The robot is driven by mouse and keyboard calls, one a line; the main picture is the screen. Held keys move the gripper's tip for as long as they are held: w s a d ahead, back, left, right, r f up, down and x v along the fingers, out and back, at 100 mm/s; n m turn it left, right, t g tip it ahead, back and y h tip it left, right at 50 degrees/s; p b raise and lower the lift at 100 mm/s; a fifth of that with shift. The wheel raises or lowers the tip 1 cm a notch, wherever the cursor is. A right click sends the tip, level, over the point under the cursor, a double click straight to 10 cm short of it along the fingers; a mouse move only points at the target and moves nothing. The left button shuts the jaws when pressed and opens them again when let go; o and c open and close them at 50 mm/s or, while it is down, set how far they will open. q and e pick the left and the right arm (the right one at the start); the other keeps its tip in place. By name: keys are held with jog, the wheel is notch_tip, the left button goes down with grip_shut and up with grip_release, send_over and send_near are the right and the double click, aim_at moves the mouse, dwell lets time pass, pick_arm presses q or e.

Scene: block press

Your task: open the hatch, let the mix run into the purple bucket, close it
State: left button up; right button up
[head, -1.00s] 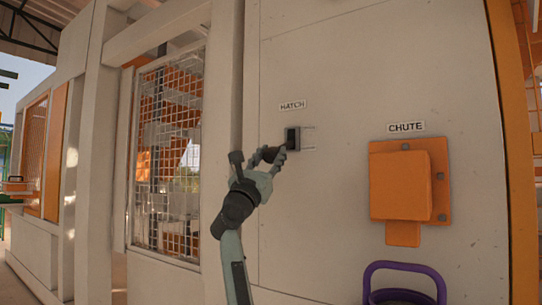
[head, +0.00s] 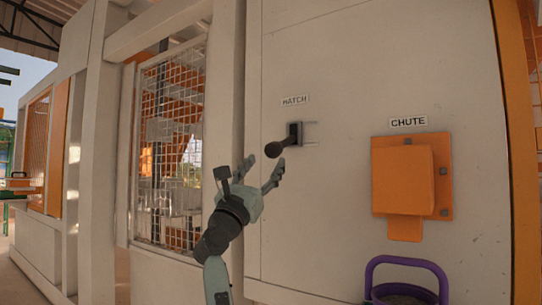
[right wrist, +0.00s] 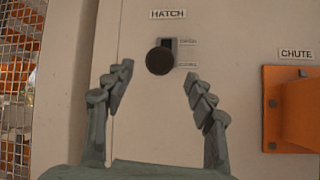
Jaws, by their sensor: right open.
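The hatch lever, a black knob (head: 273,149) on a short stem, sticks out of a dark slot (head: 294,134) under the HATCH label. In the right wrist view the knob (right wrist: 159,61) stands in front of the slot's lower part. My right gripper (head: 262,176) is open and empty, just below and left of the knob, apart from it. In the right wrist view its fingers (right wrist: 157,82) spread either side below the knob. The orange chute (head: 405,180) is on the wall to the right. The purple bucket (head: 408,262) is below it, partly cut off; its contents are unclear. No running mix shows.
The pale wall panel (head: 340,220) between lever and chute is clear. A mesh window (head: 168,150) and its frame are to the left of my right arm. Small position labels (right wrist: 187,64) beside the slot are too blurred to read.

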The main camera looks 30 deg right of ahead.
jog(key=v, duration=0.5)
jog(key=shift+s+a+f, duration=0.15)
